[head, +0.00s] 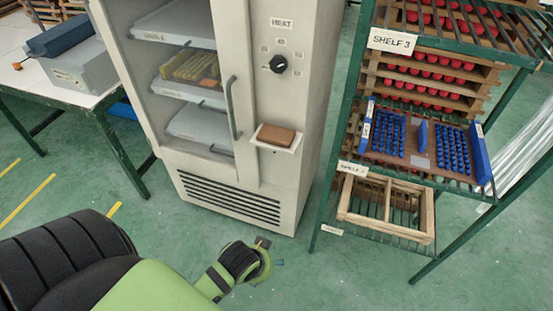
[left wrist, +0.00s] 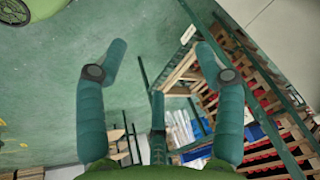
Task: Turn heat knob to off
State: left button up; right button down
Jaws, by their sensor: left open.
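The heat knob (head: 279,64) is a round black dial on the upper front of the pale cabinet (head: 300,120), under a HEAT label (head: 282,23). Small labels ring it; their text and the knob's exact setting are too small to read for sure. My left gripper (head: 268,256) is low in front of the cabinet, well below the knob and apart from it. In the left wrist view its teal fingers (left wrist: 161,52) are spread with nothing between them. The knob is not visible in that view. My right gripper is not in view.
The cabinet's glass door has a vertical handle (head: 232,108). A brown block on a small ledge (head: 291,145) sticks out below the knob. A green rack (head: 350,130) with trays stands close on the right. A table (head: 92,97) stands left. Green floor in front is clear.

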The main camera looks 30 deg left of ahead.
pick_arm(q)
jog(key=w+a+r+m+t, duration=0.3)
jog(key=w+r+m, duration=0.1)
jog(key=w+r, duration=0.25)
jog(key=m+t+y, duration=0.4)
jog(key=m+t, duration=0.6)
jog(key=m, duration=1.2)
send_near(277, 65)
jog(key=x, duration=0.4)
jog(key=shift+p+x, duration=0.8)
jog(key=shift+x, duration=2)
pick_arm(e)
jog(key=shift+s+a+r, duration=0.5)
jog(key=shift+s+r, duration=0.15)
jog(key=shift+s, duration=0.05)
pick_arm(q)
jog(key=shift+f, duration=0.1)
jog(key=c, duration=1.1)
